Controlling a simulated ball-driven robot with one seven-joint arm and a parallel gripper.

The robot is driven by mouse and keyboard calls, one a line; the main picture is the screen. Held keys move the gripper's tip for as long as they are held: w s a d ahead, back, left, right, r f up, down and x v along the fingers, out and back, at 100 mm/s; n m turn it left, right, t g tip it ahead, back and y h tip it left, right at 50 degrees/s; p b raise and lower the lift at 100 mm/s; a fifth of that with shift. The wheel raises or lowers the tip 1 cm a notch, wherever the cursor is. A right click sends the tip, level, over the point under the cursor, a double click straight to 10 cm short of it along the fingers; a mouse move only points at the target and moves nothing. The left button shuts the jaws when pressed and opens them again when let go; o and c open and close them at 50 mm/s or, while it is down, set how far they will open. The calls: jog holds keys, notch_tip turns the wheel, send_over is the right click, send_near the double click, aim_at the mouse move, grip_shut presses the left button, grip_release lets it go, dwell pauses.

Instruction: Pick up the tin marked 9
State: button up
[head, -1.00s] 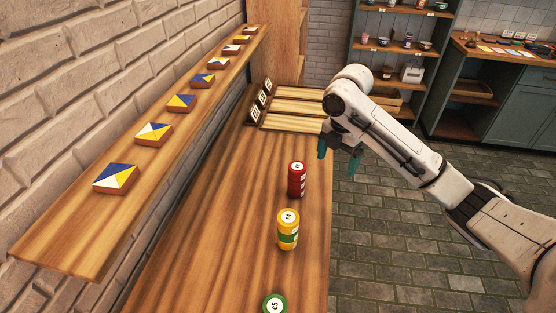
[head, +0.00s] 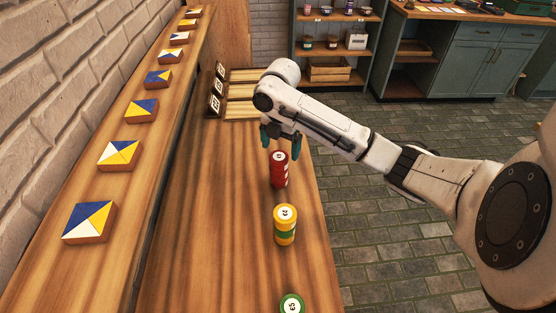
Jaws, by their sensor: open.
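Three tins stand upright on the wooden counter. The red tin (head: 279,172) is the farthest, the yellow tin with a green band (head: 285,228) is in the middle, and the green tin (head: 291,304) is cut off by the bottom edge. Each has a pale label with small dark marks. I cannot clearly read a 9 on any of them. My gripper (head: 280,141) has teal fingers spread apart and pointing down. It appears just above or behind the red tin, empty, and I cannot tell if it touches it.
A long shelf (head: 133,190) on the left bears a row of blue, yellow and white tiles (head: 89,221). Slatted wooden trays (head: 240,90) with dark number signs (head: 216,105) stand at the counter's far end. The counter (head: 215,240) left of the tins is clear.

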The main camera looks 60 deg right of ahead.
aim_at(279, 156)
notch_tip(279, 156, down, 5)
jog(key=shift+w+a+r+p, duration=0.1)
jog(key=shift+w+p, duration=0.05)
jog(key=shift+p, duration=0.35)
jog(key=shift+c, duration=0.2)
jog(key=c, duration=1.2)
